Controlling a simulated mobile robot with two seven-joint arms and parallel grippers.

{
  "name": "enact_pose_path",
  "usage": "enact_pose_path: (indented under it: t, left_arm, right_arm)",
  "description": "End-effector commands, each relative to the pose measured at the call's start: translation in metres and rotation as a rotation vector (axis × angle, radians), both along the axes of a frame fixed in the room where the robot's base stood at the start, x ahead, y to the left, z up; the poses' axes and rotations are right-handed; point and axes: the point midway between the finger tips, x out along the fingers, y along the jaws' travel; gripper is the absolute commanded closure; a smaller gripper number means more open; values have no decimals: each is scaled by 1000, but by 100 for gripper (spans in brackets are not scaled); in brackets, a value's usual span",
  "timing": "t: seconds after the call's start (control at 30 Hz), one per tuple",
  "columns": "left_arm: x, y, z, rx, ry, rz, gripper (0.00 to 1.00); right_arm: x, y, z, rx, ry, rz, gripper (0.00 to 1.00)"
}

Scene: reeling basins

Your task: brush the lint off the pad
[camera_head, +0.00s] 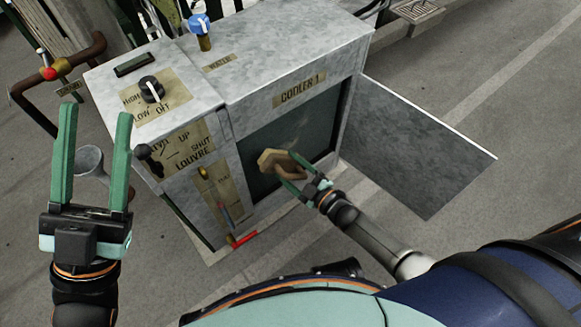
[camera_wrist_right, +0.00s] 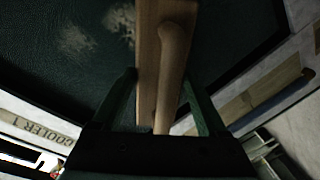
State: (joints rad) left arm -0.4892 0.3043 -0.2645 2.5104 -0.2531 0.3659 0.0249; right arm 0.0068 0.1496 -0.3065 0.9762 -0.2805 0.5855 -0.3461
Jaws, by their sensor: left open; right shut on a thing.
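The dark green pad (camera_head: 258,135) is set in the front of the grey cooler cabinet (camera_head: 290,60) marked COOLER 1. In the right wrist view the pad (camera_wrist_right: 40,75) bears pale lint patches (camera_wrist_right: 75,40), with another (camera_wrist_right: 120,20) beside the brush. My right gripper (camera_head: 297,178) is shut on the handle of a wooden brush (camera_head: 272,158), held in front of the pad. The brush (camera_wrist_right: 150,60) hides part of the pad; I cannot tell whether its bristles touch it. My left gripper (camera_head: 95,112) is open and empty, left of the cabinet.
A grey panel (camera_head: 415,140) stands out to the right of the cabinet opening. The cabinet carries a black knob (camera_head: 151,90), a blue-topped valve (camera_head: 200,28) and a lever (camera_head: 143,151). A grey funnel-like cup (camera_head: 90,162) shows behind my left gripper. Floor is open at the right.

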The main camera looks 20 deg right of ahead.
Motion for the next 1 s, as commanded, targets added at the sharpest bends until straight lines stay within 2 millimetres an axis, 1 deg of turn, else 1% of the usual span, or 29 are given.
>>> enact_pose_path:
  t: [0.33, 1.0]
  left_arm:
    - [0, 0, 0, -1, 0, -1, 50]
    - [0, 0, 0, 0, 1, 1, 50]
  right_arm:
    - [2, 1, 1, 2, -3, 0, 100]
    - [14, 5, 1, 1, -3, 0, 100]
